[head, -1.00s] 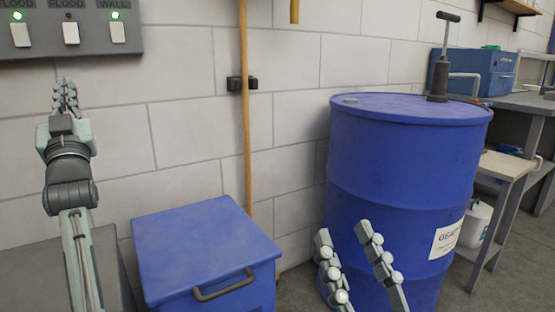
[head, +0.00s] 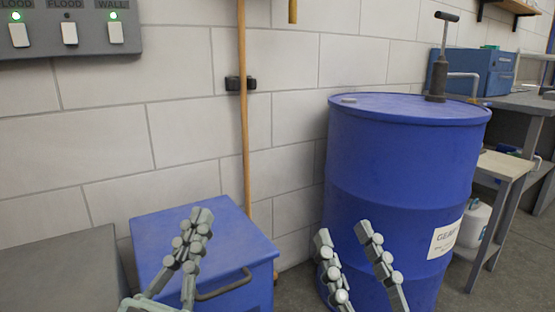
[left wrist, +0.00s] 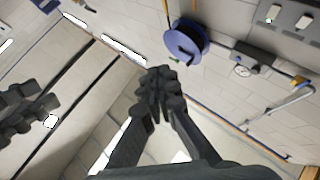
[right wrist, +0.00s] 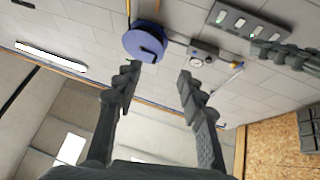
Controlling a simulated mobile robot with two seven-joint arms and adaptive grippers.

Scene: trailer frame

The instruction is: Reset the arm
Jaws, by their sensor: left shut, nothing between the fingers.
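My left gripper (head: 200,217) is low in the head view, pointing up in front of the blue box. Its fingers are shut together and empty, as the left wrist view also shows (left wrist: 160,82). My right gripper (head: 345,232) is at the bottom of the head view in front of the blue drum. Its fingers stand apart with nothing between them, and the right wrist view shows the same gap (right wrist: 158,78). The arm links behind both grippers are mostly hidden below the head view.
A blue drum (head: 400,160) with a hand pump (head: 438,70) stands right of centre. A blue lidded box (head: 160,235) sits at the lower left beside a wooden pole (head: 243,130). A switch panel (head: 90,35) is on the wall. A workbench (head: 520,104) stands at the right.

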